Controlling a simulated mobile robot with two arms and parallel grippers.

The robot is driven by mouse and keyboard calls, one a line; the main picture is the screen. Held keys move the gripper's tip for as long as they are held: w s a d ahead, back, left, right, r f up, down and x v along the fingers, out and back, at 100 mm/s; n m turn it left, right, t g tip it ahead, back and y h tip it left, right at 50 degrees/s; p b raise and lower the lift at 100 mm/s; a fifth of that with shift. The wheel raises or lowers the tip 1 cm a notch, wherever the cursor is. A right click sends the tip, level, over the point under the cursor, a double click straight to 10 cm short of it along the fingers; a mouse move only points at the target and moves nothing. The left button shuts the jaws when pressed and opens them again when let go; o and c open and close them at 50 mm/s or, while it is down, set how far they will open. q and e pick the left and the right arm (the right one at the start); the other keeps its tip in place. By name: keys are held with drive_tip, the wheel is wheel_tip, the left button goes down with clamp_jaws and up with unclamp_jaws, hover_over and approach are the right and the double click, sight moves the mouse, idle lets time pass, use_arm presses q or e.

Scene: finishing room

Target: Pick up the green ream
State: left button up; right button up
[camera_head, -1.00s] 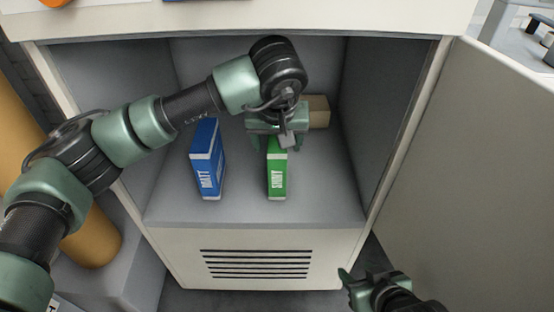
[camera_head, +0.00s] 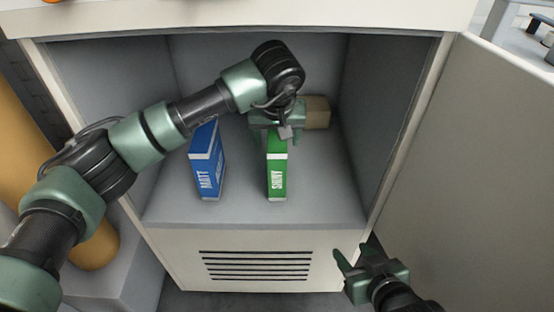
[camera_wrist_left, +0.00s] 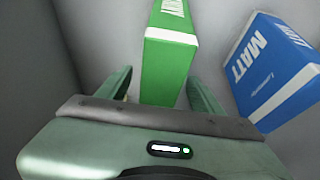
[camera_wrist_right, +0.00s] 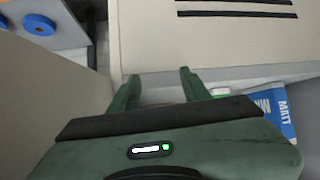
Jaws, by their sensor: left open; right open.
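The green ream (camera_head: 277,178), marked SHINY, stands upright on the floor of the open cabinet. It also shows in the left wrist view (camera_wrist_left: 168,65). My left gripper (camera_head: 276,137) is open at the ream's far upper end. In the left wrist view, its two fingers (camera_wrist_left: 162,88) are on either side of the ream, with gaps showing. I cannot tell how deep they reach. My right gripper (camera_head: 353,256) is open and empty in front of the cabinet's lower right corner. Its open fingers show in the right wrist view (camera_wrist_right: 159,86).
A blue ream (camera_head: 207,170), marked MATT, stands left of the green one. A brown box (camera_head: 317,112) is behind, to the right. The cabinet door (camera_head: 465,170) is open at the right. The cabinet floor (camera_head: 325,205) is clear at the right front.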

use_arm(q)
drive_tip(key=shift+f, duration=0.25)
idle(0.8)
clamp_jaws()
drive_tip(key=shift+r, duration=0.1)
